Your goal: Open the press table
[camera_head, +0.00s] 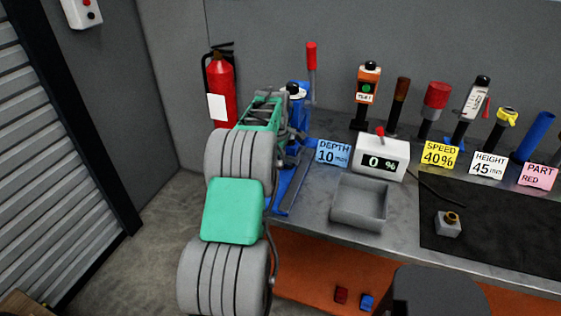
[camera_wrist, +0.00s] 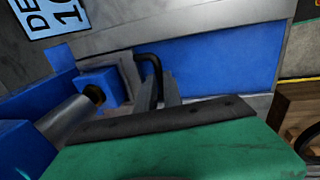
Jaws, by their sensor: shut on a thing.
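The blue press (camera_head: 298,112) stands at the back left of the grey bench, partly hidden behind my arm. A long blue part (camera_head: 291,188) reaches forward from its foot. In the wrist view, its blue panel (camera_wrist: 222,58) lies behind my gripper (camera_wrist: 158,88). A black curved handle (camera_wrist: 153,68) shows at the fingertips, and my gripper is shut on it. The exact contact is partly hidden by the dark edge and green body of my gripper. Blue blocks and a grey cylinder (camera_wrist: 72,112) are close on the left.
A grey tray (camera_head: 359,203) and a white display box reading 0 % (camera_head: 381,157) stand right of the press. A red-topped lever (camera_head: 311,58) rises behind it. Several tools and cards line the bench back. A red extinguisher (camera_head: 221,88) is at the wall.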

